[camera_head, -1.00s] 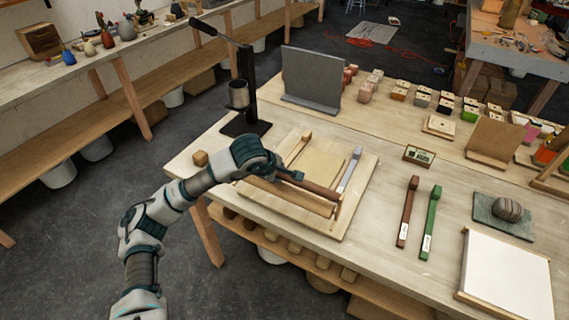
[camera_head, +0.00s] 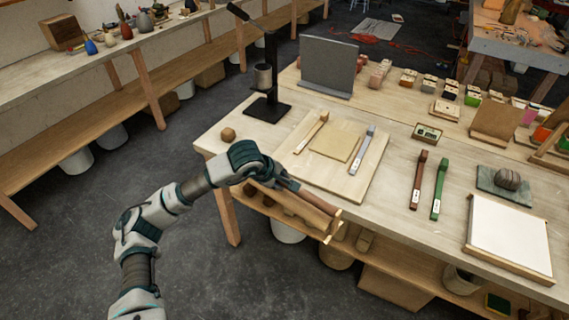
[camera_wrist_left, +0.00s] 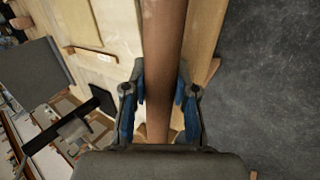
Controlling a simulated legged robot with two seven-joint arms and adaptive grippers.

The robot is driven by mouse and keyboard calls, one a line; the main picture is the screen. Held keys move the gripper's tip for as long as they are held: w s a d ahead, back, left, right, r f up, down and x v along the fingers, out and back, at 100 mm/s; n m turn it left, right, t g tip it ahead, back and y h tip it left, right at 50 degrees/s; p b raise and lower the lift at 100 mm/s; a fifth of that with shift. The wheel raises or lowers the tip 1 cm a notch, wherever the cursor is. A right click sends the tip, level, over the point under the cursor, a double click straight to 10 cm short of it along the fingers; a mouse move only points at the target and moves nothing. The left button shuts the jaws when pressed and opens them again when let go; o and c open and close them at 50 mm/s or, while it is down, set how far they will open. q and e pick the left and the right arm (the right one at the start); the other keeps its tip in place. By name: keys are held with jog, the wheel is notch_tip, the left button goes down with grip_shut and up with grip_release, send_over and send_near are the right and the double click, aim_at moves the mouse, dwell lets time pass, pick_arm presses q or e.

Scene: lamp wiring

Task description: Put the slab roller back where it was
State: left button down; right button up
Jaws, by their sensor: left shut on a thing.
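The slab roller (camera_head: 317,202), a brown cylinder, is held in my left gripper (camera_head: 287,183). It is tilted in the head view and extends past the front edge of the table. Pale wooden parts (camera_head: 333,230) show at its lower right end. In the left wrist view, the fingers of my left gripper (camera_wrist_left: 160,92) are shut on the roller (camera_wrist_left: 163,50), one on each side. The work board (camera_head: 322,183) lies behind it, with a tan clay slab (camera_head: 336,143) between a wooden strip (camera_head: 311,132) and a grey strip (camera_head: 362,150). My right gripper is not in view.
A black stand (camera_head: 268,108) and a grey upright plate (camera_head: 327,66) stand behind the board. A small wooden knob (camera_head: 228,134) is at the left. Red (camera_head: 418,178) and green (camera_head: 439,188) strips lie to the right. A lower shelf (camera_head: 385,250) runs under the table.

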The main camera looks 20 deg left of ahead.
pick_arm(q)
jog(key=s+d+f+m+g+h, duration=0.2)
jog(key=s+d+f+m+g, duration=0.1)
jog(key=f+m, duration=0.4)
jog(key=s+d+f+m+g+h, duration=0.3)
jog(key=s+d+f+m, duration=0.1)
jog(key=f+m, duration=0.4)
jog(key=shift+s+d+g, duration=0.4)
jog(key=shift+s, duration=0.4)
